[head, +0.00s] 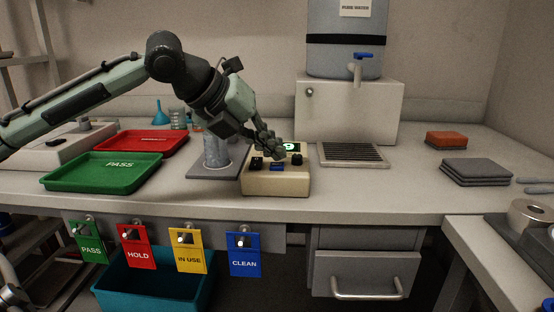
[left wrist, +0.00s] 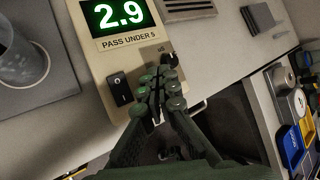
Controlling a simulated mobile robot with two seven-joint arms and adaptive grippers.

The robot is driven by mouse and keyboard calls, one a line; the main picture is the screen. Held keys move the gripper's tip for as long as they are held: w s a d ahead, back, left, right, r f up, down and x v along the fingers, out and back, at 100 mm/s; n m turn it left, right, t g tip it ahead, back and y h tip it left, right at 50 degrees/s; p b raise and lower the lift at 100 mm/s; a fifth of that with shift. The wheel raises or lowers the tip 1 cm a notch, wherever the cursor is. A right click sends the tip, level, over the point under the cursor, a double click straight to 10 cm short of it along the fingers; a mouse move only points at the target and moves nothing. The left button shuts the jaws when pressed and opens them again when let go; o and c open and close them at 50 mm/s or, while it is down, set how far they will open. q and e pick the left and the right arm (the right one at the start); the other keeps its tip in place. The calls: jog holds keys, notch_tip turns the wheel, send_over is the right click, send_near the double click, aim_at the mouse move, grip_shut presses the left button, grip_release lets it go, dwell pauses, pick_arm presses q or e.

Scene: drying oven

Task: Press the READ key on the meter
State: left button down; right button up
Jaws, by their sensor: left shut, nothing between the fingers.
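The beige meter (head: 275,185) stands near the front of the bench. My right gripper is out of view.
A glass vessel (head: 216,150) on a grey pad (head: 203,172) stands left of the meter. Green (head: 103,180) and red (head: 150,141) trays lie further left. A drain grille (head: 352,154) lies to the right. Hanging tags, including a blue CLEAN tag (head: 244,264), line the bench front.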

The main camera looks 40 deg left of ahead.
aim_at(273, 166)
pick_arm(q)
jog(key=shift+r, duration=0.3)
notch_tip(273, 166, up, 5)
jog(key=p, duration=0.5)
jog(key=shift+f, duration=0.1)
dwell(0.8)
